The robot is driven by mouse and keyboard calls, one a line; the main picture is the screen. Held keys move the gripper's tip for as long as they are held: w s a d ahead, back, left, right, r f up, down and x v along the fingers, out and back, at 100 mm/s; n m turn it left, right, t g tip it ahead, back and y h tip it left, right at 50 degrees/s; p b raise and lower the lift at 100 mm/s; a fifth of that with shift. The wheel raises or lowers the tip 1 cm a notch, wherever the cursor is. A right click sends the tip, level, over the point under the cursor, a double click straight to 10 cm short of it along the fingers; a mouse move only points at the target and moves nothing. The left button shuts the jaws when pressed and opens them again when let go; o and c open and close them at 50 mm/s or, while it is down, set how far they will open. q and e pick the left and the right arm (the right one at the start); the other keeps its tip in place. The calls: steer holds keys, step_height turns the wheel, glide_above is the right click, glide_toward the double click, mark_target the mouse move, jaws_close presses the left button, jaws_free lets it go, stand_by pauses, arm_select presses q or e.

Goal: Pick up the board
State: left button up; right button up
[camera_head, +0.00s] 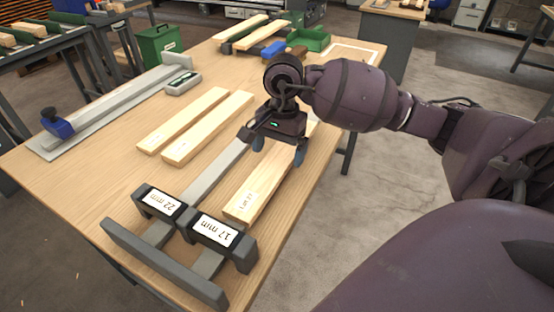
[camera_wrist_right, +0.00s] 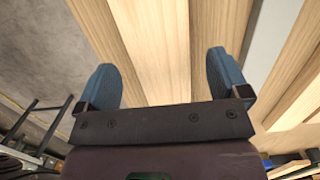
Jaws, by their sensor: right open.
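A pale board (camera_head: 262,188) with small print on its near end lies on the wooden table (camera_head: 105,177), just behind the gauge block marked 17 mm (camera_head: 215,231). My right gripper (camera_head: 279,150) is open over this board, pointing down, and hides part of its far stretch. In the right wrist view the board (camera_wrist_right: 150,45) runs between the two blue fingertips, with a gap on each side. I cannot tell the fingertips' height over it. Two more pale boards, a left one (camera_head: 183,120) and a right one (camera_head: 208,127), lie side by side further left. My left gripper is not in view.
A block marked 22 mm (camera_head: 160,203) stands beside the 17 mm one, with a grey end bar (camera_head: 160,262) in front. A grey rail with a blue clamp (camera_head: 57,124) lies along the left edge. Stacked boards (camera_head: 262,35) and a green tray (camera_head: 311,40) stand at the back.

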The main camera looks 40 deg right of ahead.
step_height(320, 180, down, 2)
steer(key=shift+a, duration=0.1)
steer(key=c, duration=1.1)
steer(key=shift+r, duration=0.15)
